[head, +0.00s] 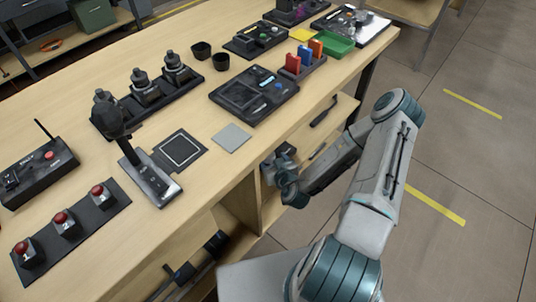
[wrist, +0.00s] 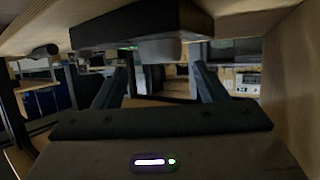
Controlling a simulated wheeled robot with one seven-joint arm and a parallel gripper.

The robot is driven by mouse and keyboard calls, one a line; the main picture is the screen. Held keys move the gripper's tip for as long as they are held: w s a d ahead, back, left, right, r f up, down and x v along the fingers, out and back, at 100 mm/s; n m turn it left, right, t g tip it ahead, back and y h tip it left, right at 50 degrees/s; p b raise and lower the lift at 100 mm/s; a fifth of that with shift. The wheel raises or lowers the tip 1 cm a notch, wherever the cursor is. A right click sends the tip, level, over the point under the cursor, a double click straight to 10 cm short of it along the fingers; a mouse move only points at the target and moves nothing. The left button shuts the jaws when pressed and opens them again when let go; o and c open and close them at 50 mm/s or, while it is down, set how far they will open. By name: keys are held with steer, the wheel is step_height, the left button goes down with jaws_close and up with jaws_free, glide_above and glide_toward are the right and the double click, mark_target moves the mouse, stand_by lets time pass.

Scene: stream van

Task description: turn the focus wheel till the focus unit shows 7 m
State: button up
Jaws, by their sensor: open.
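I cannot pick out the focus wheel or a readout of 7 m for certain. A black control unit (head: 254,95) with a small screen and a blue knob lies on the table; its markings are too small to read. My gripper (wrist: 157,88) is open in the wrist view, its two dark fingers apart with nothing seen held between them.
The wooden table (head: 218,105) holds a panel of red buttons (head: 65,222), a black lever unit (head: 150,180), a rack with coloured cards (head: 304,57) and a green tray (head: 335,43). Wooden panels (wrist: 290,80) close in beside my gripper. The floor at right is clear.

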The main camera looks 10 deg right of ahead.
steer(key=x, duration=0.5)
steer(key=c, duration=1)
steer(key=shift+r, duration=0.15)
